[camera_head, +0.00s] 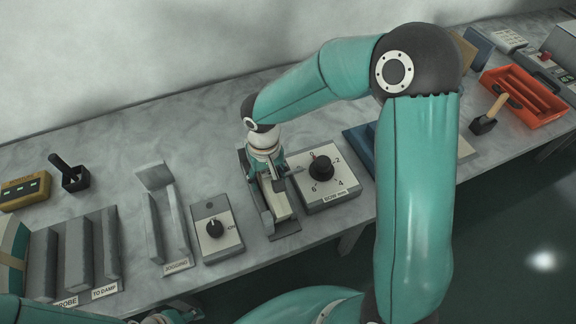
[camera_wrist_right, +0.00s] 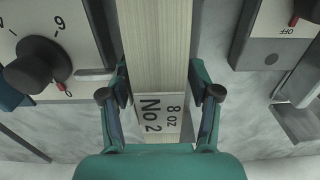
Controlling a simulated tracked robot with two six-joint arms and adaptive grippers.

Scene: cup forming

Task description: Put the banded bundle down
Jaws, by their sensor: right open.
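The banded bundle (camera_head: 279,204) is a long, pale stack lying in a narrow grey holder (camera_head: 287,235) on the bench. In the right wrist view its pale layered edges (camera_wrist_right: 158,45) run up the picture, with a band (camera_wrist_right: 160,112) marked "8 oz No 2". My right gripper (camera_head: 272,181) is low over the holder. In the right wrist view it (camera_wrist_right: 160,94) is open, one finger on each side of the bundle. My left gripper (camera_head: 168,316) shows only partly at the bottom edge; its jaws are unclear.
A box with a black dial (camera_head: 321,167) stands close right of the holder. A smaller knob box (camera_head: 215,229) and the "JOGGING" stand (camera_head: 176,240) are to the left. Grey slotted blocks (camera_head: 73,250) stand further left. An orange tray (camera_head: 524,98) is at the far right.

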